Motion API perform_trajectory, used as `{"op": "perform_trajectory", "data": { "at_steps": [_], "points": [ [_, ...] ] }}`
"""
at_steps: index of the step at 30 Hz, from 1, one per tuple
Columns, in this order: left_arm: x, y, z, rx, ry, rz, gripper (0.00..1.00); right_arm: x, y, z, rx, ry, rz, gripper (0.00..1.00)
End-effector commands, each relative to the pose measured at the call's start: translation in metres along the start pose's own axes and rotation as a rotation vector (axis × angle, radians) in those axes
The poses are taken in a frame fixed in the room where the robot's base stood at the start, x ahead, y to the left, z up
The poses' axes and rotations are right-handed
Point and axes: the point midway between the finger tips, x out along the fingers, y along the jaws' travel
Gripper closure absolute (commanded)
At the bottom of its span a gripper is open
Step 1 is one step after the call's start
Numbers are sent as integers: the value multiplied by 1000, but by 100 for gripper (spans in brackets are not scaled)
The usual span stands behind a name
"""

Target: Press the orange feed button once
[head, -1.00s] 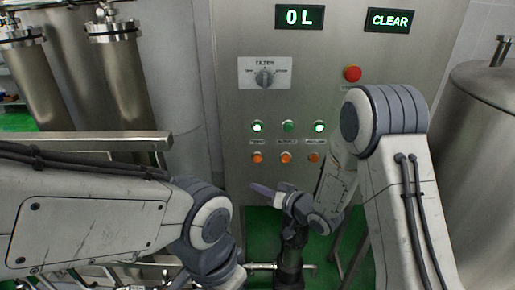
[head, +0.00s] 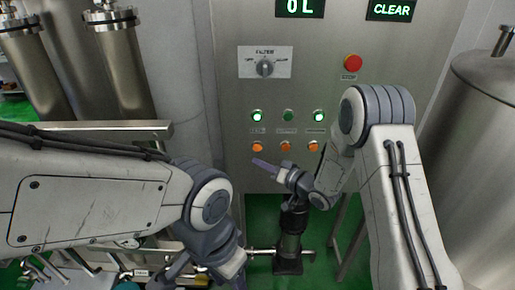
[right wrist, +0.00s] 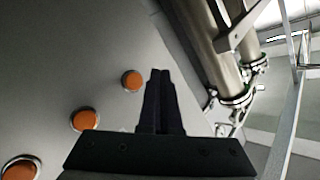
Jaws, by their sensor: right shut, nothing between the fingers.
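Three orange buttons sit in a row low on the grey panel: left (head: 257,147), middle (head: 285,147) and right (head: 313,146). Their labels are too small to read, so I cannot tell which is feed. My right gripper (head: 260,163) is shut and empty, its tip just below the left orange button and seemingly apart from the panel. In the right wrist view its fingers (right wrist: 157,80) point past the row, beside the farthest orange button (right wrist: 132,80). My left arm bends down at the lower left; its gripper is not clearly seen.
The displays read "0 L" and "CLEAR" (head: 391,10). A steel tank (head: 490,150) stands right; steel cylinders (head: 125,80) stand left.

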Motion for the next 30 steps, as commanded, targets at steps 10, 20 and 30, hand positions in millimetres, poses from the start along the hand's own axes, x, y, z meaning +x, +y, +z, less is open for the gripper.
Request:
{"op": "perform_trajectory", "data": {
  "at_steps": [10,20,30],
  "points": [
    [2,0,0,0,0,0,50,26,20,-19,-1,0,0,100],
    [2,0,0,0,0,0,50,30,22,-22,0,0,1,100],
    [2,0,0,0,0,0,50,30,22,-22,0,0,1,100]
  ]
}}
